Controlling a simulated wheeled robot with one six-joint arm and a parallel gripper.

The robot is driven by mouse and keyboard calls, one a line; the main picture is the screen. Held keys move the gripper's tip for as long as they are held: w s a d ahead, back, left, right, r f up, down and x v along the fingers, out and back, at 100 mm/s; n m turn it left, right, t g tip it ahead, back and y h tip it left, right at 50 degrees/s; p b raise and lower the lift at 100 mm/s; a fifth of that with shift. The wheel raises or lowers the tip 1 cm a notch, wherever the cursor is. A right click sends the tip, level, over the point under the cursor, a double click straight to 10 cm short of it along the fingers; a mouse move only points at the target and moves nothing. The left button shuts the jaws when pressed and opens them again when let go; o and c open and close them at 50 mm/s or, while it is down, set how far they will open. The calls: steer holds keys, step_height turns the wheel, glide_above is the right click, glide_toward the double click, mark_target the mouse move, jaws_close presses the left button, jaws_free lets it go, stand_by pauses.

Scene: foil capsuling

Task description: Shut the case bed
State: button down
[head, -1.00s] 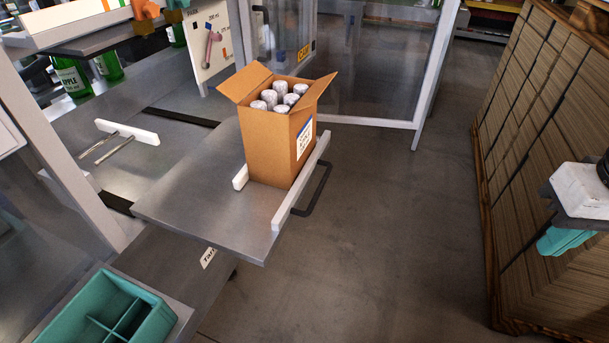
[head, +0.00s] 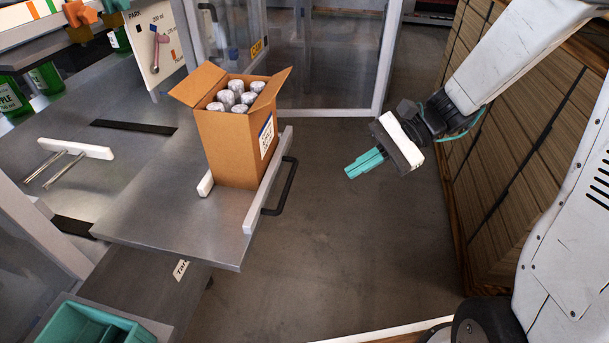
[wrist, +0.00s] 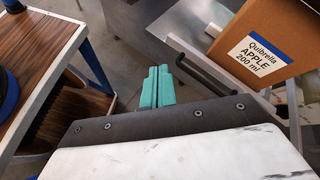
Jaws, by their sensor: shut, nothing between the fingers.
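The case bed (head: 150,215) is a grey metal slab, pulled out from the machine over the floor. A white rail (head: 266,185) runs along its outer edge, with a dark bar handle (head: 283,187) on the outside. An open cardboard case (head: 228,145) stands upright on the bed, holding several silver-capped bottles (head: 236,96). My gripper (head: 358,168) is shut and empty, in the air to the right of the handle and apart from it. In the wrist view, my teal fingers (wrist: 157,88) are together, left of the handle (wrist: 203,76) and the labelled case (wrist: 262,45).
Glass guard panels (head: 325,60) stand behind the bed. A wooden-sided stack (head: 500,150) rises at right behind my arm. A teal divided crate (head: 95,325) sits at lower left. The floor between the bed and the stack is clear.

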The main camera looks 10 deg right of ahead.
steer(key=w+d+f+m+t+y, duration=0.35)
steer(key=w+f+m+t, duration=0.35)
steer(key=w+f+m, duration=0.5)
steer(key=w+a+f, duration=0.2)
steer(key=a, duration=0.4)
steer(key=w+a+f+n, duration=0.1)
steer(key=a+f, duration=0.1)
steer(key=a, duration=0.4)
steer(key=shift+w+h, duration=0.35)
steer(key=shift+f, duration=0.1)
